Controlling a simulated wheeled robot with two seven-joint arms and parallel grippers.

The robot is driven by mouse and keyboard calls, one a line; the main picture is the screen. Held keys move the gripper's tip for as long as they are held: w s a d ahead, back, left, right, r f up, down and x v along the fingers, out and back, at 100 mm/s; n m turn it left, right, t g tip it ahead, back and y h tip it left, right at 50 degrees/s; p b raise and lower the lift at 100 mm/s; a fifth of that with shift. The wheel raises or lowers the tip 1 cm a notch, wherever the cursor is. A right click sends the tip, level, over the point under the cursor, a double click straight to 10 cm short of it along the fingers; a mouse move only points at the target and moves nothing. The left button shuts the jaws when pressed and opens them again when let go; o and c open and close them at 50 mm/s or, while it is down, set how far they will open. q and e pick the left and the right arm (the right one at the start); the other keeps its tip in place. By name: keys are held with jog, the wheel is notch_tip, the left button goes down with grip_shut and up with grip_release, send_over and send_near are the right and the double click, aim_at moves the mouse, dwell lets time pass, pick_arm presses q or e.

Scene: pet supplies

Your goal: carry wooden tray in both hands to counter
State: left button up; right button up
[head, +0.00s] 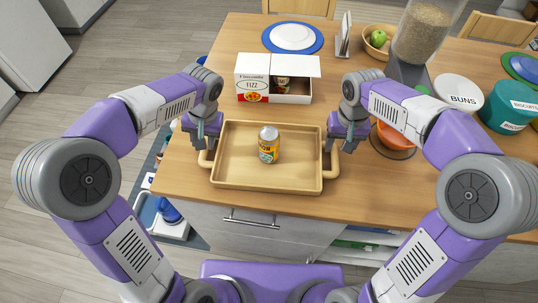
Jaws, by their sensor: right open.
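The wooden tray (225,181) lies on the wooden counter top (180,185) near its front edge, with a handle at each side.
A white Fizz box (254,72) with an open front stands behind the tray. An orange bowl (394,138) is close to my right gripper. A blue-rimmed plate (292,37) lies behind.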

aim_at(336, 155)
pick_arm(q)
jog(key=f, duration=0.2)
jog(key=a+f, duration=0.1)
jog(key=f, duration=0.2)
pick_arm(e)
notch_tip(336, 155, down, 5)
jog(key=shift+f, duration=0.1)
pick_arm(q)
jog(key=c, duration=0.6)
pick_arm(e)
jog(key=c, duration=0.6)
pick_arm(q)
grip_shut()
pick_arm(e)
grip_shut()
pick_arm(q)
jog(key=shift+w, duration=0.1)
pick_arm(e)
jog(key=shift+w, duration=0.1)
